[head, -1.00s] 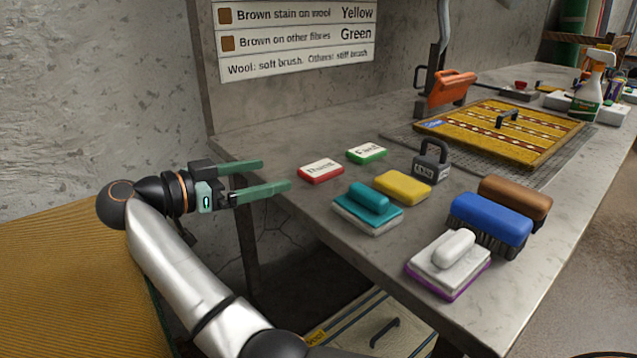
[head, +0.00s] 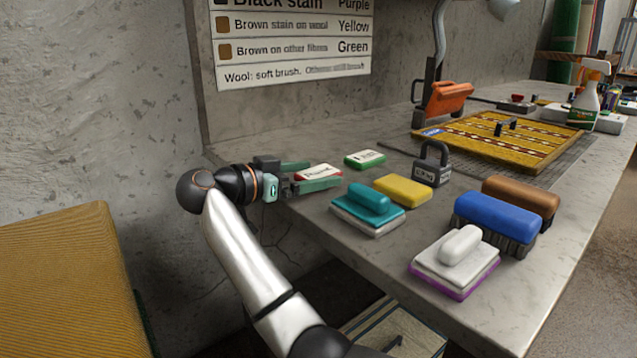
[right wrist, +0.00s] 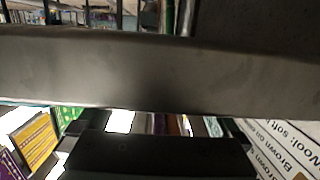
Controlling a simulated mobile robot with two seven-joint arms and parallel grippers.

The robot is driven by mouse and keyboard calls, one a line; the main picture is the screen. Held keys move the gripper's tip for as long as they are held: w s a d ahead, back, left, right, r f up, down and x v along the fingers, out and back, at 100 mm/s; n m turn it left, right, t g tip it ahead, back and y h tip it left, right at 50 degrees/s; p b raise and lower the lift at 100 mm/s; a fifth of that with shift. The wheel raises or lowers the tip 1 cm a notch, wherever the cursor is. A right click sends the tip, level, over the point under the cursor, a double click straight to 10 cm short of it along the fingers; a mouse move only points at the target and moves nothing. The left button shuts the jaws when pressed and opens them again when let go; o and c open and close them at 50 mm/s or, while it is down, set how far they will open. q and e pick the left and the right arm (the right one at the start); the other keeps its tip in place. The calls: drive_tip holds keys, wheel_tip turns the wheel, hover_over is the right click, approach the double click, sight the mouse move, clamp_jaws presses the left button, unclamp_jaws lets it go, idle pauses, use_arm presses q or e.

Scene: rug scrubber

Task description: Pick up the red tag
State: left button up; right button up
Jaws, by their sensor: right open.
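The red tag (head: 318,172), a small flat block with a white lettered top and red sides, lies near the left end of the grey table. My right gripper (head: 325,173) is open, with one green finger on the far side of the tag and one on the near side. The near finger hides part of the tag's front. I cannot tell whether either finger touches it. The red tag cannot be made out in the right wrist view, where a dark grey bar crosses the picture. My left gripper is not in view.
A green tag (head: 365,159) lies just behind and right. A yellow sponge (head: 402,190), teal brush (head: 368,208), padlock-shaped weight (head: 432,165), white brush (head: 456,262) and blue brush (head: 495,221) stand further right. A wall (head: 120,120) and a sign (head: 290,50) are behind.

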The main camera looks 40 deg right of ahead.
drive_tip(key=shift+c, duration=0.4)
drive_tip(key=c, duration=1.3)
drive_tip(key=shift+r, duration=0.1)
